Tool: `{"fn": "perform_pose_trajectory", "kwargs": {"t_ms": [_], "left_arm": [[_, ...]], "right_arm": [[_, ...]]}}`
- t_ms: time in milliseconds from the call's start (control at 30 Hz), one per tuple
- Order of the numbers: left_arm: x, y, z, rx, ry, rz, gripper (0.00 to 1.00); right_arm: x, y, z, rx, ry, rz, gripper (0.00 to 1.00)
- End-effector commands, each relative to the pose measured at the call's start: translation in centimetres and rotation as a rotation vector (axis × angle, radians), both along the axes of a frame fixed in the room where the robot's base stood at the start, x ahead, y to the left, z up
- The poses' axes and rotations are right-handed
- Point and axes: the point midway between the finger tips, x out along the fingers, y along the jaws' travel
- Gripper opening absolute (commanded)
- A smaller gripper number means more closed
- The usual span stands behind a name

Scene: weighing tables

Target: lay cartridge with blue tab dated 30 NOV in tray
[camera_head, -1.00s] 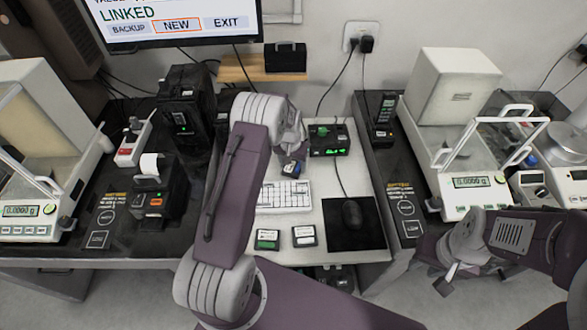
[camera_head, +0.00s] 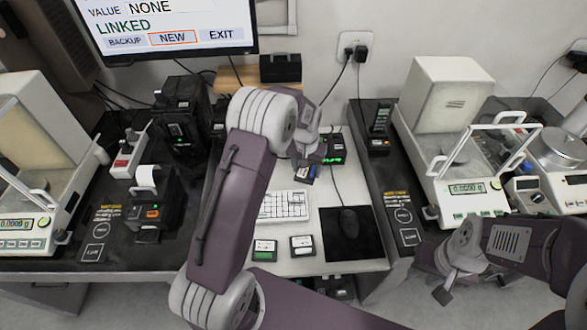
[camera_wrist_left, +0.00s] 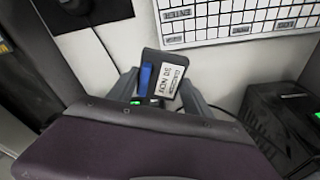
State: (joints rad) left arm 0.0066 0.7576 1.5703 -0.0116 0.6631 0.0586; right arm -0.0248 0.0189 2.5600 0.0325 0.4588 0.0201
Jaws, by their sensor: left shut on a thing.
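My left gripper (camera_head: 309,168) is shut on a dark cartridge (camera_head: 313,174) and holds it above the desk, behind the mouse mat. In the left wrist view this cartridge (camera_wrist_left: 163,80) sits between the fingers, with a blue tab and a white label. The label is upside down and appears to read 30 NOV. I cannot pick out a tray with certainty. My right gripper (camera_head: 446,290) is at the lower right, away from the cartridges; its jaw opening is unclear.
A white keyboard (camera_head: 283,206) lies behind the two cartridges. A mouse (camera_head: 349,222) rests on a black mat (camera_head: 350,249). A black device with a green display (camera_head: 333,159) stands behind the held cartridge. Balances (camera_head: 477,190) and a printer (camera_head: 150,205) stand on the side tables.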

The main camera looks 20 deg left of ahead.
Motion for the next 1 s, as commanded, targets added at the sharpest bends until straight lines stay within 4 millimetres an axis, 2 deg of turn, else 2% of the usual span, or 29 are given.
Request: {"fn": "perform_pose_trajectory", "kwargs": {"t_ms": [100,233,433,667,800,1000], "left_arm": [[-0.7,-2.4,1.5,0.001,-0.001,-0.005,0.10],[-1.1,-3.8,2.4,0.000,0.000,-0.002,0.10],[-1.3,-4.4,2.7,0.000,0.001,0.000,0.10],[-2.0,-3.8,3.2,0.000,-0.001,0.008,0.10],[-5.0,-2.3,3.8,-0.003,0.001,0.021,0.10],[-10.4,-1.0,3.2,-0.005,0.008,0.003,0.10]], "right_arm": [[0.0,0.0,0.0,0.000,0.000,0.000,0.32],[0.0,0.0,0.0,0.000,0.000,0.000,0.32],[0.0,0.0,0.0,0.000,0.000,0.000,0.32],[0.0,0.0,0.0,0.000,0.000,0.000,0.32],[0.0,0.0,0.0,0.000,0.000,0.000,0.32],[0.0,0.0,0.0,0.000,0.000,0.000,0.32]]}}
